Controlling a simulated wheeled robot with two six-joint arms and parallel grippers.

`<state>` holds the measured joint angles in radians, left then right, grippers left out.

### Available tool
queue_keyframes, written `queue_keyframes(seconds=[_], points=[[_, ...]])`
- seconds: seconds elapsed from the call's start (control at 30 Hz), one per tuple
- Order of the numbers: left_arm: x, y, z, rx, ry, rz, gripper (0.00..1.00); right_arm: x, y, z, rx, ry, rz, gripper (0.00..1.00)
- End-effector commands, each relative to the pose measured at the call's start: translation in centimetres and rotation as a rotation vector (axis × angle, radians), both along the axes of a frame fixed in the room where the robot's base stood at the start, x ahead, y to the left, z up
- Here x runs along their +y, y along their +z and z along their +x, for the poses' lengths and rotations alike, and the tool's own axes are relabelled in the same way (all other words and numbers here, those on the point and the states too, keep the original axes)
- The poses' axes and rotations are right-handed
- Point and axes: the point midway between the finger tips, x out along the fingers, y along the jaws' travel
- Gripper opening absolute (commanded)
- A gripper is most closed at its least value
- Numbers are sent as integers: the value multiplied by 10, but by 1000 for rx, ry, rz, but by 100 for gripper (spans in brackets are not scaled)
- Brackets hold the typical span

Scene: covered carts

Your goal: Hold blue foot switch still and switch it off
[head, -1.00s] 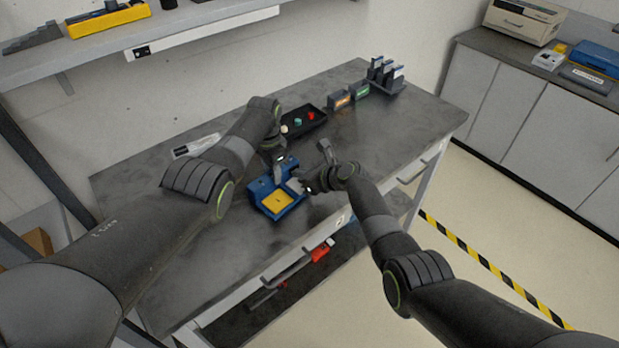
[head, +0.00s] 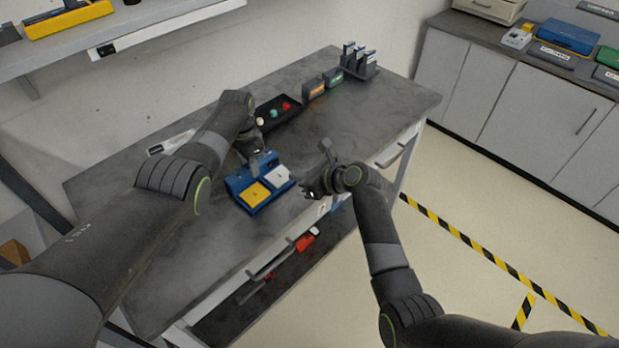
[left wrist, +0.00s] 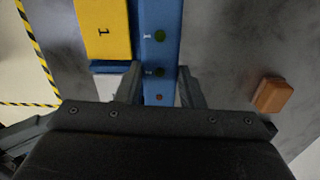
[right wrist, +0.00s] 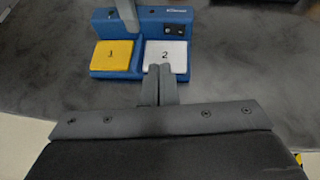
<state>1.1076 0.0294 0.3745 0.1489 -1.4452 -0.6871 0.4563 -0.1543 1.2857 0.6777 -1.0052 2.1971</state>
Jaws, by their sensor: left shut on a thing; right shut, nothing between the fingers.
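The blue foot switch (head: 233,184) stands on the grey bench, with a yellow pedal marked 1 (right wrist: 112,54) and a white pedal marked 2 (right wrist: 166,57). My left gripper (head: 262,160) is shut on its raised blue back bar, one finger on each side in the left wrist view (left wrist: 158,82). That view shows a green dot (left wrist: 160,36) beside the yellow pedal and a darker dot (left wrist: 159,72) nearer the white one. My right gripper (head: 307,190) is shut and empty, its fingertips by the white pedal's near edge in the right wrist view (right wrist: 158,86); contact cannot be told.
A black tray (head: 285,120) with small coloured pieces lies behind the switch. Orange-labelled (head: 313,88) and green-labelled (head: 333,77) boxes and a rack (head: 360,66) stand at the bench's far end. The bench left of the switch is mostly clear.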

Motion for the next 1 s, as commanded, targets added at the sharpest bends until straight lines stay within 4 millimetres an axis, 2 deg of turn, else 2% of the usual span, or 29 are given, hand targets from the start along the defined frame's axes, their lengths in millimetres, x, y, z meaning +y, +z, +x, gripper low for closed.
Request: queue_keyframes(seconds=[0.4,0.9,0.93,1.0], points=[[1,0,1,-2,0,1,0,-23,20,-27,-1,0,-1,0],[1,0,1,-3,0,1,0,-25,22,-30,1,0,-1,0],[1,0,1,-2,0,1,37,-25,22,-30,1,0,-1,0],[1,0,1,-2,0,1,46,-25,22,-30,1,0,-1,0]])
